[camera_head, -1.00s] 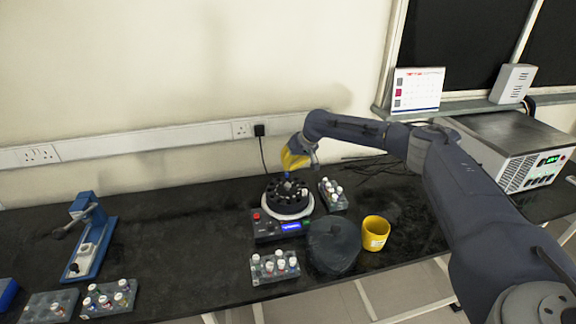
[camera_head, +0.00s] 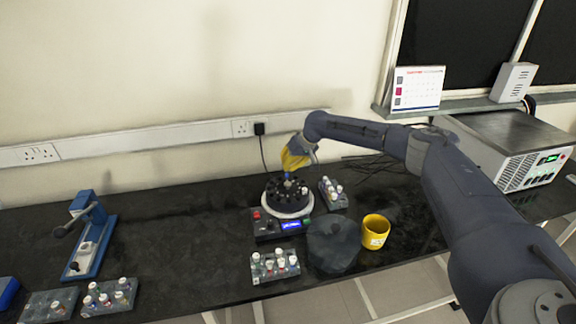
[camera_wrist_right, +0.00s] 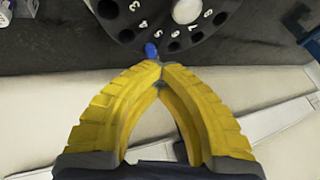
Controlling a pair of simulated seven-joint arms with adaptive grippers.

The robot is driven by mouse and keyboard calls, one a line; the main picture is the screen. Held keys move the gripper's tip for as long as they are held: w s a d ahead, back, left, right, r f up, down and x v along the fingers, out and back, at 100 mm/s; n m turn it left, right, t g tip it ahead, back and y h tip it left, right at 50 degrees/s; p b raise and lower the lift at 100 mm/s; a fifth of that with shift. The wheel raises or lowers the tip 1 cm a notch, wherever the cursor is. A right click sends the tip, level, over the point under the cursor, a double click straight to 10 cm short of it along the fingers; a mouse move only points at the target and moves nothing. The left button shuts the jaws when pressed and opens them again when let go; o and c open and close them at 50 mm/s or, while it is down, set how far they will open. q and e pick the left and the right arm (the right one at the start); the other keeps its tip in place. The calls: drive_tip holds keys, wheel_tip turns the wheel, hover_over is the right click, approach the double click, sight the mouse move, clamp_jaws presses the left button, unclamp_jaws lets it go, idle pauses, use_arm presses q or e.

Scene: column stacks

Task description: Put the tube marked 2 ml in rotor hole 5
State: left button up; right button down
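The black rotor (camera_head: 286,191) sits in the centrifuge (camera_head: 282,225) at the middle of the bench. In the right wrist view the rotor (camera_wrist_right: 110,30) shows at the top, with white hole numbers around its pale hub. My right gripper (camera_head: 288,170) is above the rotor's far side. Its yellow fingertips (camera_wrist_right: 160,65) meet around the end of a small blue tube (camera_wrist_right: 151,50), which lies over the rim close to the number that looks like 4. I cannot tell whether its tip is inside a hole. The 2 ml mark is not readable. My left gripper is out of view.
Tube racks stand right of the rotor (camera_head: 343,203), in front of it (camera_head: 261,279) and at front left (camera_head: 90,312). A blue stand (camera_head: 92,240) is at left. The bench between is clear.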

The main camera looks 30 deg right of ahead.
drive_tip(key=shift+f, duration=1.35)
idle(0.3)
drive_tip(key=c, duration=2.1)
unclamp_jaws()
drive_tip(key=shift+c, duration=0.2)
drive_tip(key=o, duration=1)
drive_tip(key=shift+o, duration=0.2)
drive_tip(key=shift+r, duration=3)
